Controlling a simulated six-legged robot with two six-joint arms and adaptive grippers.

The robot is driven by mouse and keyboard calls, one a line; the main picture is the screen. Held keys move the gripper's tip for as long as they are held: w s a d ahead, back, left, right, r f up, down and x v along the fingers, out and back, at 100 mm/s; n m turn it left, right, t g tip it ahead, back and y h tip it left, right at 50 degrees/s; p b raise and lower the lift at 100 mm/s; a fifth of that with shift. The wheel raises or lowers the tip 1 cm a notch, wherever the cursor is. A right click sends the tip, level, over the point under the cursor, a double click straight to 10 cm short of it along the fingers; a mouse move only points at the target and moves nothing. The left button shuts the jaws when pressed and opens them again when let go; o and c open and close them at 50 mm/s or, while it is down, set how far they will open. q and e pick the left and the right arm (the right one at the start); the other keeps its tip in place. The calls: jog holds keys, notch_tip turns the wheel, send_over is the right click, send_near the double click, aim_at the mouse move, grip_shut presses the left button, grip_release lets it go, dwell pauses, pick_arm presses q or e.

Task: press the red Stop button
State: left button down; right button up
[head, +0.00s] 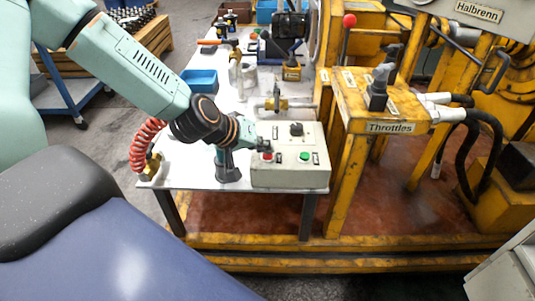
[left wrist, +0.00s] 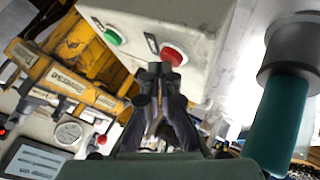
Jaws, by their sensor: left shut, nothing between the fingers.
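The red Stop button (head: 268,157) sits on the front face of a pale grey control box (head: 290,177), left of a green button (head: 304,157). My left gripper (head: 266,148) is shut and empty, close to the red button. In the left wrist view, the shut fingertips (left wrist: 160,70) point at the box just beside the lower left of the red button (left wrist: 174,55). The green button (left wrist: 115,38) is farther left there. I cannot tell whether the fingertips touch the box or the button. My right gripper is not in view.
A black knob (head: 296,129) is on the box's top. A dark upright object (head: 228,170) stands left of the box on the white table (head: 195,176). The yellow throttle stand (head: 350,105) is at the right.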

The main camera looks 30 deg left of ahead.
aim_at(264, 155)
pick_arm(q)
jog(key=shift+f, duration=0.25)
dwell(0.5)
jog(key=shift+r+p, duration=0.65)
jog(key=shift+r, duration=0.2)
notch_tip(264, 155, up, 5)
jog(key=p, duration=0.5)
dwell(0.3)
dwell(0.4)
